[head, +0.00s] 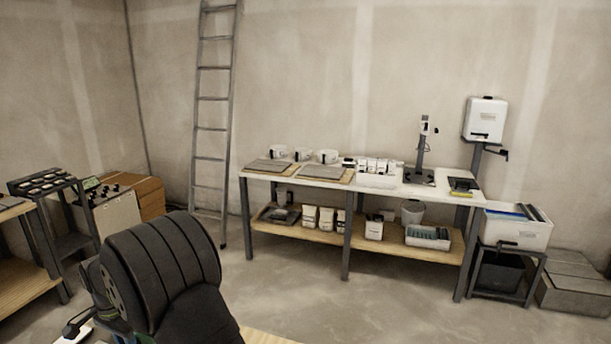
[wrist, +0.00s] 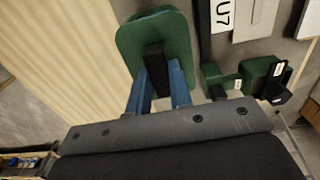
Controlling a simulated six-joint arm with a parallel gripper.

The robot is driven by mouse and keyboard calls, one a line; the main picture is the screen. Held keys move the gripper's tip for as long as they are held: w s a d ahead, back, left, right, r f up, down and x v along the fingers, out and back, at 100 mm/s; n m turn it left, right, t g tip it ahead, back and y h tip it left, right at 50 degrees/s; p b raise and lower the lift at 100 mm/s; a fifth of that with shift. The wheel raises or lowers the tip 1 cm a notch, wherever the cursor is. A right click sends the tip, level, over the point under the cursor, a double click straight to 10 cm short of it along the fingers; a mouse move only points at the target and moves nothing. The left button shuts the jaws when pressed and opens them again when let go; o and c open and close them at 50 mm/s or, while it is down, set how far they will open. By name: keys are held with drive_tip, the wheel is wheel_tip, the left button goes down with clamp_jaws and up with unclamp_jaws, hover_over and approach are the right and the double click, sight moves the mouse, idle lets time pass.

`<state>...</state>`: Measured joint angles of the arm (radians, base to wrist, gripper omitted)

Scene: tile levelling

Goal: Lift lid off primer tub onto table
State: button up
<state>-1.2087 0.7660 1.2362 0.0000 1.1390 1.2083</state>
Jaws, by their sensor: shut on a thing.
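In the wrist view, a green rounded flat piece (wrist: 172,32), which looks like the lid, has a black upright grip on it. My gripper (wrist: 158,77), with two blue fingers, is shut on that black grip. I cannot tell from this view whether the lid rests on something or is held clear. I cannot make out the primer tub for certain in either view.
Beside the lid in the wrist view are green blocks with black parts (wrist: 228,83) and a white label marked U7 (wrist: 222,14). A pale wooden surface (wrist: 60,50) lies to the left. In the head view, a long workbench (head: 300,178) holds containers, and a ladder (head: 212,110) leans on the wall.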

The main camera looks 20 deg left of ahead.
drive_tip(key=shift+r, duration=1.05)
drive_tip(key=w+f, duration=0.3)
drive_tip(key=w, duration=0.9)
drive_tip(key=shift+w+f, duration=0.2)
drive_tip(key=shift+f, duration=2.75)
drive_tip(key=shift+f, duration=1.5)
drive_tip(key=o, duration=0.9)
drive_tip(key=shift+o, duration=0.3)
